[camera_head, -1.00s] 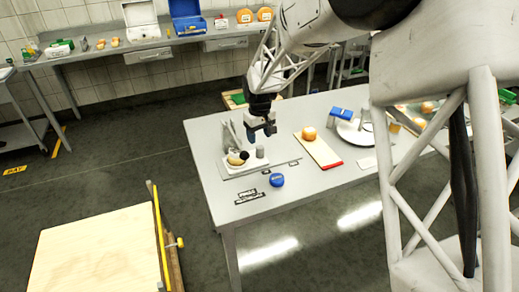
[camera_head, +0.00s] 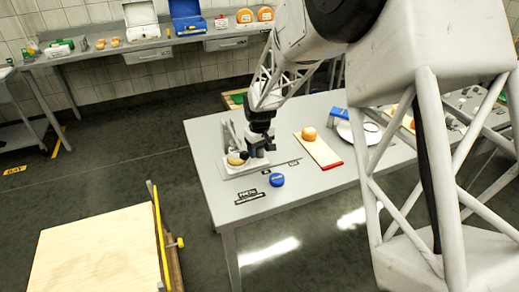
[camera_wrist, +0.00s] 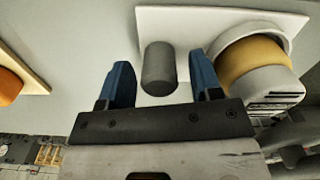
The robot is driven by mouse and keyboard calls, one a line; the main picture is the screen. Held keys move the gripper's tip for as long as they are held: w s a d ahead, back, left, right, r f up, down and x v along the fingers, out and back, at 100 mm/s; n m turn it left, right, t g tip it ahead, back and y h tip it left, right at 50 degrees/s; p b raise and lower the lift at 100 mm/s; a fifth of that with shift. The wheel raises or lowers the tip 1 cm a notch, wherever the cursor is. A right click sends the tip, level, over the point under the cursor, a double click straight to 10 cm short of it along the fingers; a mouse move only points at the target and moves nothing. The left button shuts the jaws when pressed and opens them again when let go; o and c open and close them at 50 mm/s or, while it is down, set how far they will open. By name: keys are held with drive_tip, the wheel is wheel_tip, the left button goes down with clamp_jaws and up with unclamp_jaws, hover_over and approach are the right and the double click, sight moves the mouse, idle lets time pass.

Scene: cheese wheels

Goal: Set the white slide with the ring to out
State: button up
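The white slide (camera_wrist: 185,18) is a flat plate on the grey table, and also shows in the head view (camera_head: 229,172). It carries an upright grey post (camera_wrist: 159,65) and a yellow ring-like piece (camera_wrist: 250,58) around or under a white round part (camera_wrist: 265,82). My gripper (camera_wrist: 163,68) has two blue fingers spread apart, with the post in the gap between them; whether they touch it I cannot tell, but gaps show on both sides. In the head view my gripper (camera_head: 261,150) hangs low at the slide's right end and hides the post.
A blue round piece (camera_head: 277,180) lies in front of the slide, near black label plates (camera_head: 248,196). A red-edged board (camera_head: 321,152) with an orange cheese (camera_head: 309,133) lies to the right. A grey bracket (camera_head: 229,134) stands behind the slide.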

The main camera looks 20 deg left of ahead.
clamp_jaws()
drive_tip(key=w+d, duration=0.8)
drive_tip(key=shift+w+d, duration=0.1)
idle(0.4)
drive_tip(key=shift+c, duration=0.9)
unclamp_jaws()
drive_tip(key=shift+o, duration=1.1)
wheel_tip(320, 180, up, 8)
